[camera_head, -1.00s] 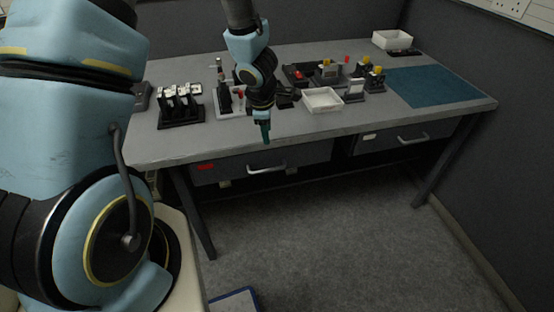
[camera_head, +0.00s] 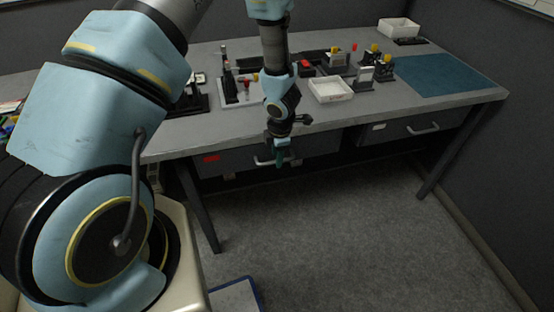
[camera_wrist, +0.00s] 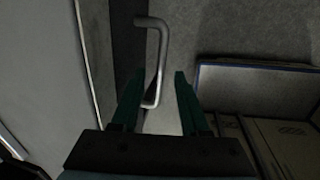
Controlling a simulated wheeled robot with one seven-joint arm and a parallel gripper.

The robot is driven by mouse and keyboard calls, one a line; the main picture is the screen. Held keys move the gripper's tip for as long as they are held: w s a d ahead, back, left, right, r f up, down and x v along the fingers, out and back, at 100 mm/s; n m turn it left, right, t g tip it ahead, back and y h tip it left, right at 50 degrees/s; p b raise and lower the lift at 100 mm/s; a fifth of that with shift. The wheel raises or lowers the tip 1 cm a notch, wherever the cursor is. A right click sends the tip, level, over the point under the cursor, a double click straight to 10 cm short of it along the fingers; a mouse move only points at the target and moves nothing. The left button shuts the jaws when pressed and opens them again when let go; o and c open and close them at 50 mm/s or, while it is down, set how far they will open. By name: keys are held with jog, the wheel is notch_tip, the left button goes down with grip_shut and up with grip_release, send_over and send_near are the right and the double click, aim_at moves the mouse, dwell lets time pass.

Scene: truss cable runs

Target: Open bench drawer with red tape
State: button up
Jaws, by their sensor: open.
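The bench drawer with red tape (camera_head: 240,161) is under the front left of the bench and looks shut. The red tape (camera_head: 211,158) is at the left of its front. Its bar handle (camera_head: 258,161) is partly hidden behind my gripper (camera_head: 280,159) in the head view. In the wrist view the handle (camera_wrist: 153,62) stands out from the drawer front, with its near end between the green fingers of my gripper (camera_wrist: 158,76). The fingers are open and apart, and I cannot tell whether either touches the handle.
A second drawer (camera_head: 405,128) with a white label is to the right. The bench top (camera_head: 430,112) holds a white tray (camera_head: 331,89), fixtures and a blue mat (camera_head: 440,76). Bench legs (camera_head: 199,207) stand at either side.

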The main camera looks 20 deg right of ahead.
jog(key=shift+w+f, duration=0.1)
jog(key=shift+f, duration=0.25)
jog(key=shift+c, duration=0.2)
grip_shut()
dwell(1.0)
